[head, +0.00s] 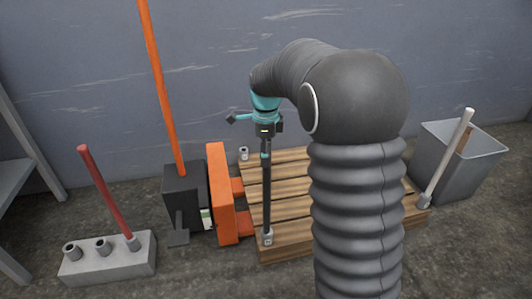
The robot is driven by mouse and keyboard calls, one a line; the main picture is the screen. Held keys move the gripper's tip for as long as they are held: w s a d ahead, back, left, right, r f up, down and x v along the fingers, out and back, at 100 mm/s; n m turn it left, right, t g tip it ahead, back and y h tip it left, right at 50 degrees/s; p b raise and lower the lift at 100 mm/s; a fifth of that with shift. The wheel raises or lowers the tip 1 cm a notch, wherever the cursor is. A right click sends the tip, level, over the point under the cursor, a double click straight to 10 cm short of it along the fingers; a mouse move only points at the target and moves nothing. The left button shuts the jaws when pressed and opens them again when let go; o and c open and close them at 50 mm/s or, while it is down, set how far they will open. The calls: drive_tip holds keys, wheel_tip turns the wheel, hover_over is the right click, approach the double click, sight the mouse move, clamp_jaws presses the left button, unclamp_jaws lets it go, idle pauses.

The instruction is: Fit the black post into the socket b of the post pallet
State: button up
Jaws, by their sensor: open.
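The black post (266,195) stands upright at the front left corner of the wooden post pallet (288,190). Its lower end is in the small grey corner socket (267,239). My gripper (265,132) is open at the top of the black post, with the post's top end close below or between its fingers; contact cannot be told. An empty grey socket (243,153) shows at the pallet's back left corner. A white post (447,155) leans slightly in a socket (424,201) at the right. No socket letters are readable, so I cannot tell which is b.
A grey block (110,262) at the left has several holders, one with a red post (108,195). An orange and black pallet truck (222,195) with a tall orange pole (160,85) adjoins the pallet's left side. A grey bin (478,165) stands at the right.

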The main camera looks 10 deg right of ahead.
wheel_tip(320, 180, up, 11)
drive_tip(key=shift+r, duration=0.55)
